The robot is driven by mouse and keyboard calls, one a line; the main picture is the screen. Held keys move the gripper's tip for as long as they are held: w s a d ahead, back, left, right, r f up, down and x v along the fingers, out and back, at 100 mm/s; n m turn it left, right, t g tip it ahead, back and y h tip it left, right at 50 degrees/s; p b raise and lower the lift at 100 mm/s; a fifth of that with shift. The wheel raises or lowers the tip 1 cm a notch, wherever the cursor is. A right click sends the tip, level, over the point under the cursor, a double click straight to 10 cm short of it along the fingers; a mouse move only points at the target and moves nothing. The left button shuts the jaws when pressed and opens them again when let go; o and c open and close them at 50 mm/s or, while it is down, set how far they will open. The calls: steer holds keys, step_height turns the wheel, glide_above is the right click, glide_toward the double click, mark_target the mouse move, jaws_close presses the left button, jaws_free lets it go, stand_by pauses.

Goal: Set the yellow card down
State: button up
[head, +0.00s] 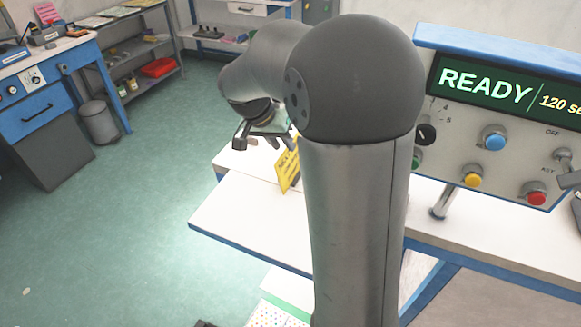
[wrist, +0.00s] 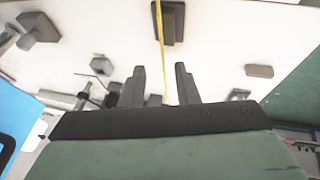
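The yellow card (head: 287,172) stands upright and slightly tilted above the white table, partly hidden by my arm in the head view. In the wrist view the yellow card (wrist: 161,40) shows edge-on as a thin line running between my gripper's fingers. My gripper (wrist: 161,68) is open around the card, with a visible gap on each side of it. In the head view my gripper (head: 265,140) is at the card's upper end, its fingertips partly hidden. I cannot tell what the card's lower edge rests on.
The white table (head: 235,215) has bare room left of the card. A control panel (head: 480,150) reading READY stands to the right. In the wrist view a dark block (wrist: 170,22) lies by the card, and several grey fittings are around. A blue workbench (head: 45,105) is far left.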

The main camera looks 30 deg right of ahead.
mark_target(291, 163)
steer(key=x, duration=0.3)
steer(key=p+x, duration=0.1)
steer(key=x, duration=0.1)
steer(key=shift+w+d+f, duration=0.2)
steer(key=shift+w+d, duration=0.05)
steer(key=shift+w, duration=0.1)
steer(key=shift+d+f, duration=0.2)
steer(key=shift+f, duration=0.35)
steer(key=shift+f+b, duration=0.25)
steer(key=shift+b, duration=0.35)
jaws_close()
